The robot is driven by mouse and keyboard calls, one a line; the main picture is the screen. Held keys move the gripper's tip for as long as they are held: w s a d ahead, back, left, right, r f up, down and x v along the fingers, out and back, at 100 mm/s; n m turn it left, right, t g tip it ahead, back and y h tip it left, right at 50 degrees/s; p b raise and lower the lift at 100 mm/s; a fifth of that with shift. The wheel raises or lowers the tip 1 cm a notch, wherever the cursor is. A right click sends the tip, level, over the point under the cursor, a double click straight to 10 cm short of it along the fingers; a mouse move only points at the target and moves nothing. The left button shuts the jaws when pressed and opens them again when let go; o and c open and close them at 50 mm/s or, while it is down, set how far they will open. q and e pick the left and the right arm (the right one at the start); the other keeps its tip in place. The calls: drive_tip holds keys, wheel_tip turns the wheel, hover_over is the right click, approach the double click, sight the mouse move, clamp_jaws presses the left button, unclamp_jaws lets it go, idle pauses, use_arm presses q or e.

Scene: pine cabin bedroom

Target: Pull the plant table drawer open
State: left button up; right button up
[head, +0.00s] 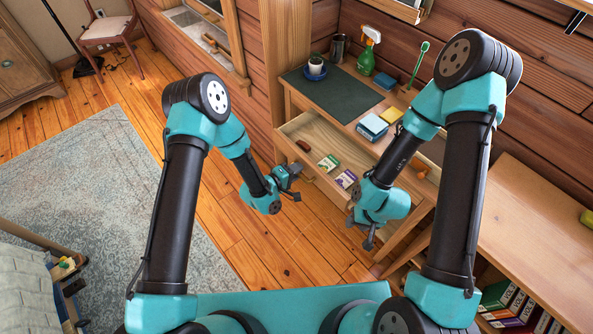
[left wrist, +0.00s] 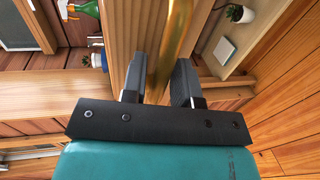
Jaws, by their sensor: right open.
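The plant table (head: 390,98) stands against the log wall, and its drawer (head: 312,127) is pulled out, showing its pale inside. A green packet (head: 328,162), a purple packet (head: 346,179) and a small brown item (head: 303,146) lie in it. My left gripper (head: 292,180) is at the drawer's front. My right gripper (head: 366,232) is open and empty, low in front of the drawer's right part. The right arm hides part of the drawer.
On the tabletop are a green mat (head: 335,100), a blue cup (head: 315,68), a spray bottle (head: 367,55), a metal mug (head: 338,46) and blue boxes (head: 372,127). A wooden shelf unit (head: 535,220) stands at right. The floor (head: 225,215) before the drawer is clear.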

use_arm(q)
drive_tip(key=shift+o, duration=1)
drive_tip(key=shift+a, duration=0.1)
drive_tip(key=v, duration=1.7)
drive_tip(key=shift+s+a, duration=0.1)
drive_tip(key=s+a+f+m+g+y, duration=0.4)
drive_tip(key=s+a+g+y, duration=0.4)
drive_tip(key=s+a, duration=0.3)
drive_tip(key=shift+a+f+m+y, duration=0.4)
drive_tip(key=shift+a+m, duration=0.3)
drive_tip(key=shift+a, duration=0.15)
